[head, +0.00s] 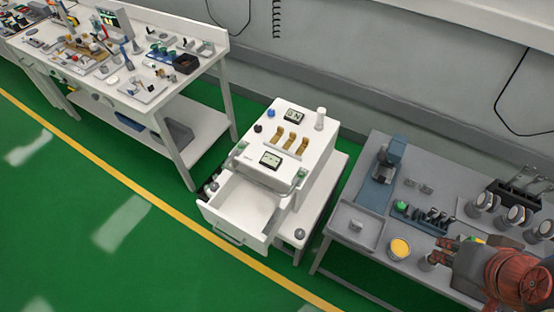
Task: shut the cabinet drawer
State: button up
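The white cabinet (312,158) stands in the middle of the view on a low white stand. Its drawer (262,240) is pulled well out toward the front left, and the inside that shows looks empty. A bar handle (228,238) is on the drawer's front.
A white workbench (207,58) with many tools stands at the upper left. The grey bench (378,247) to the right carries a blue-grey device (382,172), a yellow-topped round container (399,249) and several gauges. The green floor (110,205) in front of the drawer is clear.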

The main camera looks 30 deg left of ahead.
aim_at(252, 215)
jog(key=u, duration=2.1)
jog(key=i+l+u, duration=0.1)
jog(key=l+u, duration=0.15)
jog(key=l, duration=0.15)
